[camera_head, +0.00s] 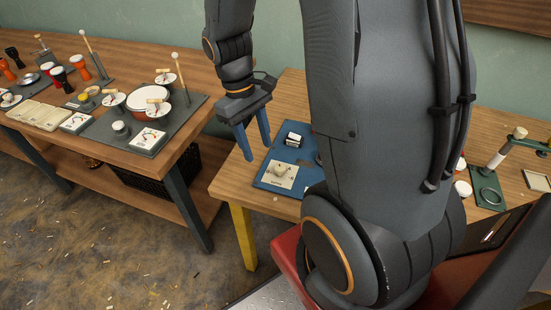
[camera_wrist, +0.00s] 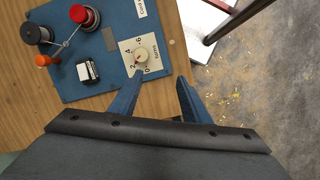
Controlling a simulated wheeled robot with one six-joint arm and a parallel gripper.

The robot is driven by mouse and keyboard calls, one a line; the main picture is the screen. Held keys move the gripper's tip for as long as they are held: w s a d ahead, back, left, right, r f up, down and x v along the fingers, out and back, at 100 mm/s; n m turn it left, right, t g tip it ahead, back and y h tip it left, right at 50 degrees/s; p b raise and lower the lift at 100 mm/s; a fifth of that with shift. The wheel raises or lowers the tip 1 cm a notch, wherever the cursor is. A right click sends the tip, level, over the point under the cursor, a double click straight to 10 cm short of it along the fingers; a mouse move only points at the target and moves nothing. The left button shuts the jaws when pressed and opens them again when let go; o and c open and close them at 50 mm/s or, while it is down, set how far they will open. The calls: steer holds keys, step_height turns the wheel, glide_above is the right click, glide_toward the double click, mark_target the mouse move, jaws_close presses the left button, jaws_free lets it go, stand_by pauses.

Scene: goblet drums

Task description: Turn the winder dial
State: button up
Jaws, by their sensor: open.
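The winder dial (camera_wrist: 141,54) is a round cream knob on a cream plate with numbers around it. The plate sits on a blue board (camera_wrist: 112,64) on the wooden table. In the head view the dial (camera_head: 281,170) is near the front left of the blue board (camera_head: 268,184). My gripper (camera_wrist: 160,76) is open and empty, with two blue fingers. In the wrist view the dial lies just beyond the fingertips, nearer the left one. In the head view my gripper (camera_head: 257,152) is above and behind the dial, apart from it.
A black-and-white block (camera_wrist: 87,71), a red spool (camera_wrist: 84,16), a dark spool (camera_wrist: 36,34) and an orange knob (camera_wrist: 43,60) are on the board. My arm hides part of the table. Another table (camera_head: 150,170) with small drums stands at left, with a floor gap between.

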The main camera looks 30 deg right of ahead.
mark_target(280, 167)
steer(key=shift+n+g+h, duration=0.4)
steer(key=shift+n+g, duration=0.5)
steer(key=shift+s+d+f+p, duration=0.4)
steer(key=shift+d+f, duration=0.45)
steer(key=shift+f, duration=0.6)
steer(key=shift+s+d+f+p, duration=0.15)
steer(key=shift+d+f+p, duration=0.6)
steer(key=shift+f, duration=0.75)
steer(key=shift+s+d+f+p, duration=0.35)
steer(key=shift+d+f, duration=0.65)
steer(key=shift+f, duration=0.45)
steer(key=c, duration=1)
